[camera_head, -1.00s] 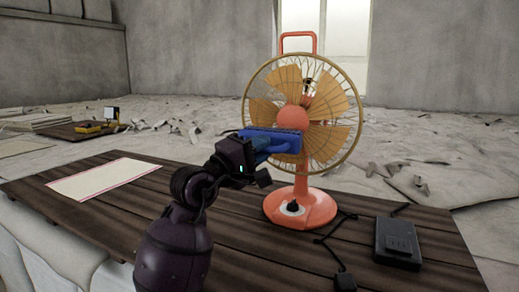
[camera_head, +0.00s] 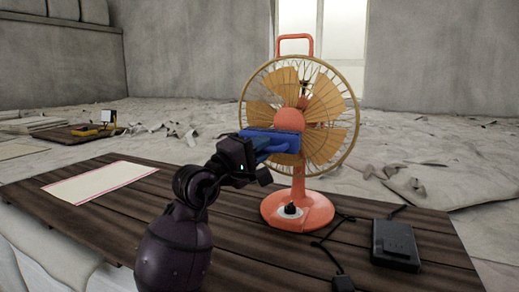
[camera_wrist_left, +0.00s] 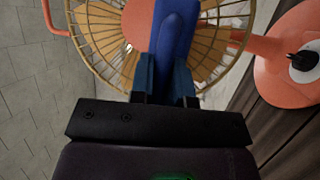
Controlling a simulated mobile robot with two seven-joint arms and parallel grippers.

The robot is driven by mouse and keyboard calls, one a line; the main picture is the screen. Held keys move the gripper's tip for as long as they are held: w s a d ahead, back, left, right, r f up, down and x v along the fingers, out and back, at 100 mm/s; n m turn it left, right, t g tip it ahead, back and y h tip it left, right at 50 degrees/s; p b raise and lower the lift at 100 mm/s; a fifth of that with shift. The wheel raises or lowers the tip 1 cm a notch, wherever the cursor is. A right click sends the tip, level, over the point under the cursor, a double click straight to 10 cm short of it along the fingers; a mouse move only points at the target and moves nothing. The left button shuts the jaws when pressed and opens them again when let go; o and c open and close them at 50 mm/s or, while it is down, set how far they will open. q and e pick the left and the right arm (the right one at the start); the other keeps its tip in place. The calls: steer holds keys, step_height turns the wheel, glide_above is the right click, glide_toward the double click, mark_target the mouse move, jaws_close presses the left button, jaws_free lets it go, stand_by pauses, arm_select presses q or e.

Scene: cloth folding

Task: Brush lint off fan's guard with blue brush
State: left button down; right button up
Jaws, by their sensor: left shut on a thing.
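An orange fan (camera_head: 302,192) with a round tan wire guard (camera_head: 347,158) stands upright on the dark wooden table. My left gripper (camera_head: 258,152) is shut on the blue brush (camera_head: 272,139) and holds it at the lower left front of the guard. In the left wrist view, the brush (camera_wrist_left: 175,38) runs up from the fingers (camera_wrist_left: 165,80) across the guard (camera_wrist_left: 215,45). I cannot tell whether its bristles touch the wires. No lint is clearly visible at this size. My right gripper is not in view.
The wooden table (camera_head: 115,228) also holds a pink-edged paper (camera_head: 100,183) at left and a black box (camera_head: 395,244) at right. A black cable (camera_head: 325,243) lies between the fan base and the box. Draped cloth (camera_head: 440,175) covers the floor behind.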

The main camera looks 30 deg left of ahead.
mark_target(275, 152)
arm_select(q)
steer(key=shift+d, duration=1.4)
steer(key=shift+w+d, duration=0.1)
steer(key=shift+d, duration=0.5)
steer(key=shift+a, duration=0.7)
steer(key=shift+a+b, duration=0.4)
steer(key=shift+a, duration=1)
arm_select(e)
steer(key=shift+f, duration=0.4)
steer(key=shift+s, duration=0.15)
